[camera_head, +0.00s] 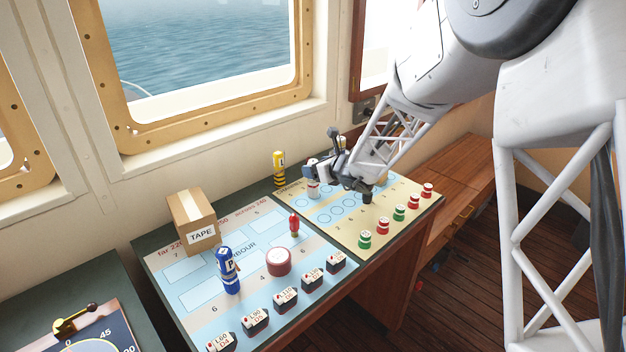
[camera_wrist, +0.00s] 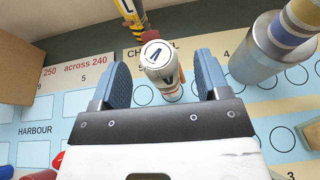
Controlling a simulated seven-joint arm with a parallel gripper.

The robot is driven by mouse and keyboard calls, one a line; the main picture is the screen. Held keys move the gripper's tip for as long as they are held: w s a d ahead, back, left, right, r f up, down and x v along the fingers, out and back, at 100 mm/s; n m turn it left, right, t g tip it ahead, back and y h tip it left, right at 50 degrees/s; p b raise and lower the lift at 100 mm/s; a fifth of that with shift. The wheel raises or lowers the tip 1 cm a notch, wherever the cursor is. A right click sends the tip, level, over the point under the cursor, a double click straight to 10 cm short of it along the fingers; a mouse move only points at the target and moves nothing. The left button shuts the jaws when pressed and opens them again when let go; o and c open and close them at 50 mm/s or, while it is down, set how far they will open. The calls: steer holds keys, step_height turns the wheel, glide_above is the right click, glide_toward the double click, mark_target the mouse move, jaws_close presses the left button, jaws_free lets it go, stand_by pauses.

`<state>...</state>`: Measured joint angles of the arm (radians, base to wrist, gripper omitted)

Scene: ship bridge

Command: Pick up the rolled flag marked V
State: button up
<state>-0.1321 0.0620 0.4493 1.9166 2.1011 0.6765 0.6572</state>
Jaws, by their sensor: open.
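The rolled flag marked V (camera_wrist: 158,58) stands upright, its white top with the letter facing the wrist camera. It is between the two blue fingers of my gripper (camera_wrist: 162,68), with a visible gap on each side. My gripper is open. In the head view my gripper (camera_head: 333,163) is over the far part of the cream chart, and the white flag (camera_head: 313,189) shows just below it, partly covered. The flag's base is partly hidden in both views.
A yellow rolled flag (camera_head: 279,168) stands close behind. In the wrist view a grey metal cylinder with a striped roll (camera_wrist: 262,50) stands right of the right finger. A TAPE box (camera_head: 192,222), blue flag marked P (camera_head: 228,270) and red-and-green pieces (camera_head: 399,213) stand farther off.

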steer(key=shift+x, duration=1.15)
steer(key=c, duration=1)
